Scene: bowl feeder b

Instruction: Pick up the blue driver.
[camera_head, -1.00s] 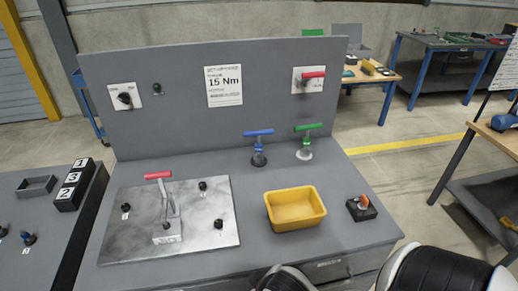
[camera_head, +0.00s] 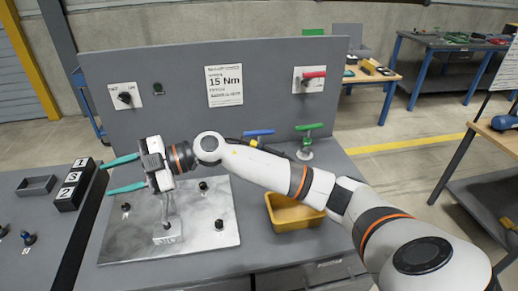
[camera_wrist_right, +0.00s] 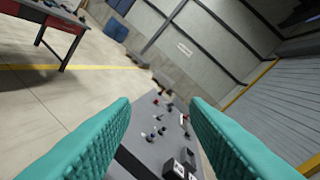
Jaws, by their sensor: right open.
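The blue driver (camera_head: 258,133) stands at the back of the grey workbench, left of the green driver (camera_head: 308,128). Its blue T-handle shows above my right forearm; its lower part is hidden behind the arm. My right gripper (camera_head: 108,176) is at the left side of the bench, well left of the blue driver, with its teal fingers pointing left, apart and empty. The right wrist view shows the same two fingers (camera_wrist_right: 160,125) spread, with no driver between them. My left gripper is not in view.
My right arm crosses over the bench, partly covering the yellow bin (camera_head: 290,222). A metal plate (camera_head: 125,240) with a clamp-like fixture (camera_head: 168,230) and black knobs lies below the gripper. An upright panel (camera_head: 180,75) stands behind.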

